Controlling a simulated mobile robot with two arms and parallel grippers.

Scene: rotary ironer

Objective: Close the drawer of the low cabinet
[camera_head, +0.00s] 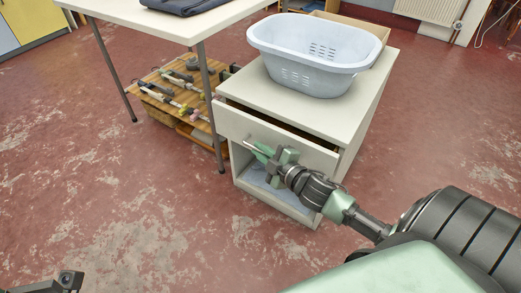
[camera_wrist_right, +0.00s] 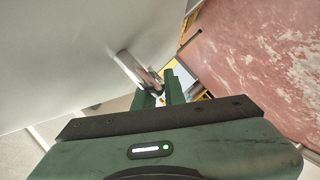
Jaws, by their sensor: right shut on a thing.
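The low white cabinet (camera_head: 368,95) stands right of the table. Its drawer (camera_head: 230,119) is partly open, with a dark gap showing behind the top of its front. The drawer's bar handle (camera_head: 249,147) is metal and also shows in the right wrist view (camera_wrist_right: 132,68), beside the pale drawer front (camera_wrist_right: 70,45). My green right gripper (camera_head: 267,155) is at the handle; its fingers (camera_wrist_right: 161,90) are shut on it. The gripper hides part of the drawer front. A dark part of my left arm (camera_head: 68,281) shows at the lower left; its jaws cannot be made out.
A pale blue laundry basket (camera_head: 315,52) stands on the cabinet top, with a cardboard box (camera_head: 352,30) behind it. Below the drawer is an open compartment. A white table (camera_head: 180,18) with dark folded cloth and a wooden low shelf (camera_head: 180,88) is at left. The red floor in front is clear.

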